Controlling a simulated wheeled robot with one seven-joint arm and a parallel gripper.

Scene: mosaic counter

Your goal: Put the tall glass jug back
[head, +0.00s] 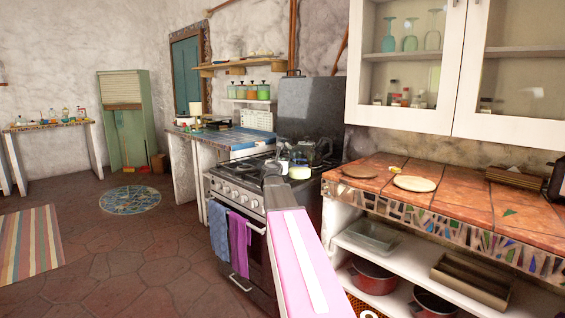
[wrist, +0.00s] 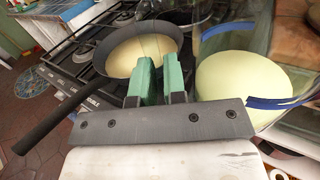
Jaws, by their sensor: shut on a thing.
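The clear glass jug (wrist: 218,45) fills the right of the wrist view, with blue bands at its edges and a pale yellow-green round area showing in its lower part. My gripper (wrist: 160,80) has green fingertips close together at the jug's left side, shut on the jug; the exact grip point is hard to make out through the clear glass. In the head view the jug (head: 300,171) shows small and pale beyond my gripper (head: 272,167), by the stove's right side. I cannot tell its height above the stove.
A dark frying pan (wrist: 112,62) sits on the stove (head: 236,187), its handle pointing front left. Right of the stove is a tiled counter (head: 456,195) with round boards (head: 414,183). Glasses (head: 410,36) stand in the wall cabinet. Shelves below hold a glass dish (head: 370,238) and red pots (head: 373,278).

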